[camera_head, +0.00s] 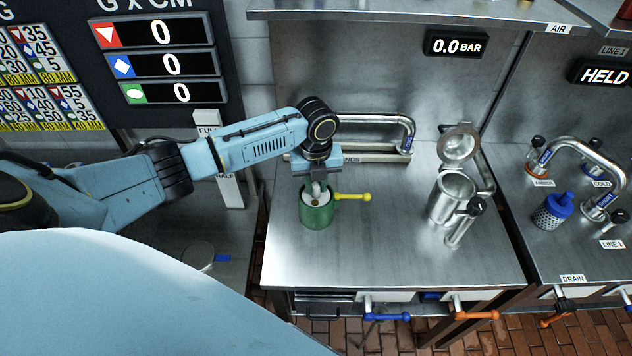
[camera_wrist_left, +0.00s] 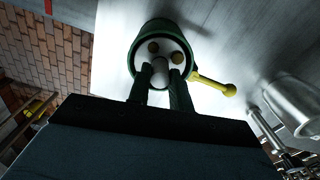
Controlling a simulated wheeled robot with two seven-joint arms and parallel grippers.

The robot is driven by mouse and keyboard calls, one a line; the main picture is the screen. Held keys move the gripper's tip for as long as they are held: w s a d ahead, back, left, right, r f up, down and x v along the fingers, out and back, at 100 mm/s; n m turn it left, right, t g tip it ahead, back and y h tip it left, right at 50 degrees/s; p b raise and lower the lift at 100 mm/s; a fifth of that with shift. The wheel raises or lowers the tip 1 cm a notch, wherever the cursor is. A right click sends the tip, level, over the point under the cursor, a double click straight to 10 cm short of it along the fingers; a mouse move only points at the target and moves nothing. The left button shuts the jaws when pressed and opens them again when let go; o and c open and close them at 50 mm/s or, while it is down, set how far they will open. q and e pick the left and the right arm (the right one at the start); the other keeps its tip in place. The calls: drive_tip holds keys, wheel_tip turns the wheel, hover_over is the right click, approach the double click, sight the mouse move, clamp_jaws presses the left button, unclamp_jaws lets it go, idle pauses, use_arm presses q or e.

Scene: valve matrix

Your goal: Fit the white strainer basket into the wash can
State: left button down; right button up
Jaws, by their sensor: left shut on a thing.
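The green can (camera_head: 317,217), which I take as the wash can, stands upright on the steel bench with its yellow handle (camera_head: 354,197) pointing right. The white strainer basket (camera_head: 314,198) shows at the can's mouth, inside the rim; how deep it sits is hard to tell. In the left wrist view the white basket (camera_wrist_left: 153,60) with yellowish round spots lies within the green rim (camera_wrist_left: 160,27). My left gripper (camera_head: 318,186) points down over the can, shut on the basket's middle knob, which shows between the fingers (camera_wrist_left: 161,82). My right gripper is not in view.
A steel vessel (camera_head: 451,200) with its round lid raised stands to the right on the bench. A bent pipe (camera_head: 375,120) runs behind my wrist. A blue-topped strainer (camera_head: 553,211) stands on the right-hand bench. The bench front is clear.

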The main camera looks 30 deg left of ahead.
use_arm(q)
drive_tip(key=shift+f, duration=0.1)
drive_tip(key=c, duration=1.3)
unclamp_jaws()
drive_tip(key=shift+o, duration=0.2)
wheel_tip(320, 180, up, 12)
